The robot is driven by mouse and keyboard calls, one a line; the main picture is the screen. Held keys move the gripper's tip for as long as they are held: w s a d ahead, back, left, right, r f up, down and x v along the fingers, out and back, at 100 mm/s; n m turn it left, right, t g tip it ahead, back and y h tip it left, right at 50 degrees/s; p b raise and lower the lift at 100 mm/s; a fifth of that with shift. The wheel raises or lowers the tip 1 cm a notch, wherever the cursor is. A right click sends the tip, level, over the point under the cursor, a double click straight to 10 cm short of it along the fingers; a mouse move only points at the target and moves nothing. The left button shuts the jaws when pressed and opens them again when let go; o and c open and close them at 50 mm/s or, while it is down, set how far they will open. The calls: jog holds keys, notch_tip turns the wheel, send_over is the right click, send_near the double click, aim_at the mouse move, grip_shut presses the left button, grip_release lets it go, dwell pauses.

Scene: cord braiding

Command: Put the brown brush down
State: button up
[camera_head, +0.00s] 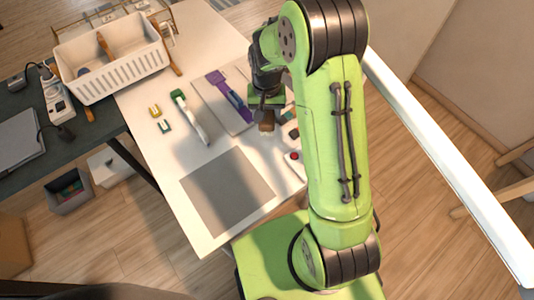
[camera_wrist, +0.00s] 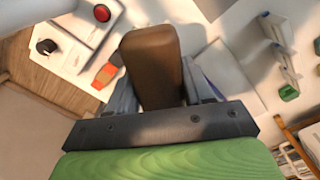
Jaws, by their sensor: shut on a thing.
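The brown brush (camera_wrist: 152,60) is between the fingers of my gripper (camera_wrist: 155,95), which is shut on it; its brown block fills the middle of the wrist view. In the head view, my gripper (camera_head: 267,100) is over the right part of the white table (camera_head: 135,102), with the brown brush (camera_head: 266,121) hanging below it. I cannot tell whether the brush touches the table. The rest of the brush is hidden by the gripper.
A grey mat (camera_head: 228,188) lies bare at the table's front. A purple tool (camera_head: 222,85) lies on a light board left of my gripper. A green-and-white tool (camera_head: 190,116) and small clips (camera_head: 155,111) lie further left. A red button (camera_head: 294,156) is at the right edge. A white basket (camera_head: 112,70) stands behind.

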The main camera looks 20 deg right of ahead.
aim_at(267, 145)
notch_tip(267, 145, down, 3)
jog(key=m+b, duration=0.1)
jog(key=b, duration=0.3)
jog(key=shift+s+r, duration=0.1)
jog(key=shift+r, duration=0.05)
jog(key=m+b, duration=0.1)
jog(key=b, duration=0.2)
jog(key=shift+s, duration=0.2)
notch_tip(267, 145, down, 10)
jog(key=b, duration=0.3)
